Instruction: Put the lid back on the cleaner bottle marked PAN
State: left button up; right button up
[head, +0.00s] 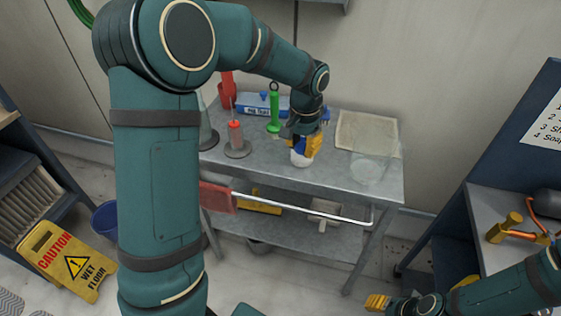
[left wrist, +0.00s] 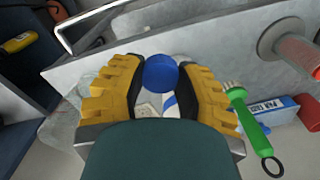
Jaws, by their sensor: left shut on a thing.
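My left gripper (head: 303,142), with yellow fingers, is low over the metal cart. In the left wrist view the fingers (left wrist: 160,78) are shut on a round blue lid (left wrist: 160,72) seen end-on. In the head view a white, rounded bottle (head: 301,159) shows directly below the fingers, with blue above it. Whether the lid is seated on it or held just above it is hard to tell. Its marking is hidden. My right gripper (head: 377,302) is at the bottom right, away from the cart; its jaw state is unclear.
On the cart (head: 262,165) stand a green brush (head: 274,112), a red-handled plunger-like tool (head: 235,140) and a lettered blue-and-white box (head: 260,104). A beige cloth (head: 367,130) and a clear glass vessel (head: 370,168) lie right of the gripper. A wet-floor sign (head: 72,262) stands at left.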

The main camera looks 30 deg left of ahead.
pick_arm(q)
jog(key=w+d+r+n, duration=0.2)
jog(key=w+d+r, duration=0.1)
jog(key=w+d, duration=0.2)
jog(key=shift+w+d, duration=0.2)
jog(key=shift+w, duration=0.65)
jog(key=shift+r, duration=0.1)
